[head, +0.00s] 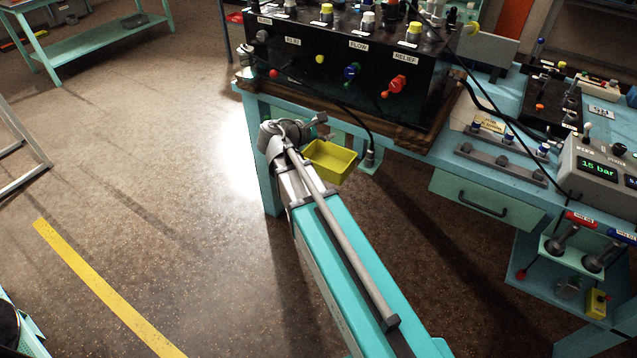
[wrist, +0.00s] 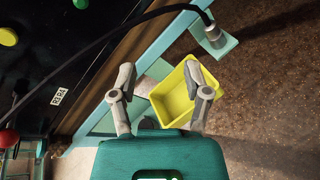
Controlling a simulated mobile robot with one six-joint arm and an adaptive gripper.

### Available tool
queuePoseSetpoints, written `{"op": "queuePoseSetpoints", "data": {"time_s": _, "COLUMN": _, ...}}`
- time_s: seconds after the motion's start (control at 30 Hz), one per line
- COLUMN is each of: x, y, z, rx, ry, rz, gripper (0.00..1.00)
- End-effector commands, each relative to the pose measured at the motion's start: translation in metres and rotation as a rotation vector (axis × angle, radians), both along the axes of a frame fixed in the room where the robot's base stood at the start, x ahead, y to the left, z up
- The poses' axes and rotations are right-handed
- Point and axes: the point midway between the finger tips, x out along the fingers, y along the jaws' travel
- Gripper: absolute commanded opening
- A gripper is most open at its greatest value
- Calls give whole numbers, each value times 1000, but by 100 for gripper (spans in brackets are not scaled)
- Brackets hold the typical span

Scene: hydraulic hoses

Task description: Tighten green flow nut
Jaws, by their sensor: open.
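The black hose block (head: 330,52) stands on the teal bench with labels along its front. Under the FLOW label is a blue knob (head: 352,69) with a small green part, taken as the green flow nut (head: 347,84), just below it. My gripper (head: 323,128) is below the block's front, lower than the green part and apart from it. In the wrist view my gripper (wrist: 159,80) has its two fingers spread with nothing between them. A green round part (wrist: 81,3) shows at that view's top edge; I cannot tell whether it is the flow nut.
A yellow bin (head: 331,165) is close beside my gripper, below the bench edge. A dark hose (head: 362,125) hangs to a teal bracket (head: 371,158). A red knob (head: 397,84) is right of the green part.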

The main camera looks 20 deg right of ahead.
Motion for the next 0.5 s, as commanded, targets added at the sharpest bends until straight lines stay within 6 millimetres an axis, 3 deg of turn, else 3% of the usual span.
{"op": "queuePoseSetpoints", "data": {"time_s": 0.5, "x": -40, "y": 6, "z": -41, "rx": 366, "ry": -155, "rz": -186, "gripper": 62}}
